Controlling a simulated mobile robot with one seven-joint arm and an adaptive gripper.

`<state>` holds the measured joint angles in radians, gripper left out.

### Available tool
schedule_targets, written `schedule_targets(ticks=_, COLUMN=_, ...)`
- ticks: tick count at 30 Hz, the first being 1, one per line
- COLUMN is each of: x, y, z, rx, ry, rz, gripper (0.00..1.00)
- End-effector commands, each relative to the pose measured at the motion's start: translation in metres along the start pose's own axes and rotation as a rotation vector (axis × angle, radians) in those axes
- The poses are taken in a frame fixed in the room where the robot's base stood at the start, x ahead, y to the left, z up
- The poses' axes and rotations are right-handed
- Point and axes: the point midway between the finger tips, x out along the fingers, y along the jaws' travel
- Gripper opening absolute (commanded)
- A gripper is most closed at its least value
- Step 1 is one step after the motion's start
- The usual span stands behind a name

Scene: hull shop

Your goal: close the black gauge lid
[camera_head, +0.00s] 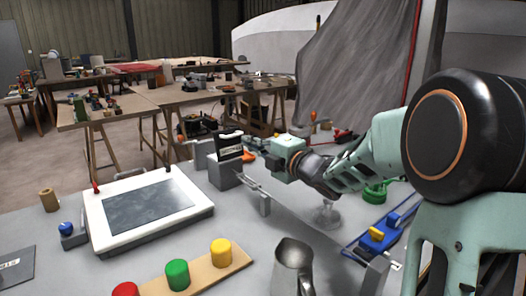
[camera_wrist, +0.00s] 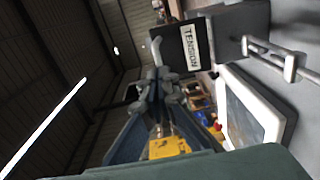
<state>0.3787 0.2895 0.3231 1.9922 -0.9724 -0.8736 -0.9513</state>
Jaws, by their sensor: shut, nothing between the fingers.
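The black gauge lid (camera_head: 229,152) stands raised above its small grey gauge box (camera_head: 224,177) at the middle of the bench. In the wrist view, the lid (camera_wrist: 198,57) shows as a dark panel with a white label reading TENSION. My gripper (camera_wrist: 158,78) is shut and empty, with its fingertips just left of the lid in that view. In the head view my gripper reaches in from the right, just right of the lid; its fingertips are hard to make out. I cannot tell whether they touch the lid.
A white-framed panel (camera_head: 95,205) lies left of the gauge. A metal handle bar (camera_head: 264,203) stands just right of the gauge box. In front are a board with red, green (camera_head: 177,275) and yellow knobs and a metal jug (camera_head: 293,268). A blue rail (camera_head: 372,238) lies at right.

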Motion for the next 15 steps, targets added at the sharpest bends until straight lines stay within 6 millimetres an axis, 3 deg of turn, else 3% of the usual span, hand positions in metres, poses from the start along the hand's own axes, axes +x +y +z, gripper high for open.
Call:
schedule_targets(ticks=6, x=0.030, y=-0.001, z=0.000, rx=0.001, ry=0.000, rz=0.000, gripper=0.00)
schedule_targets(ticks=15, x=0.039, y=0.000, z=0.000, rx=0.000, ry=-0.001, rz=0.000, gripper=0.00)
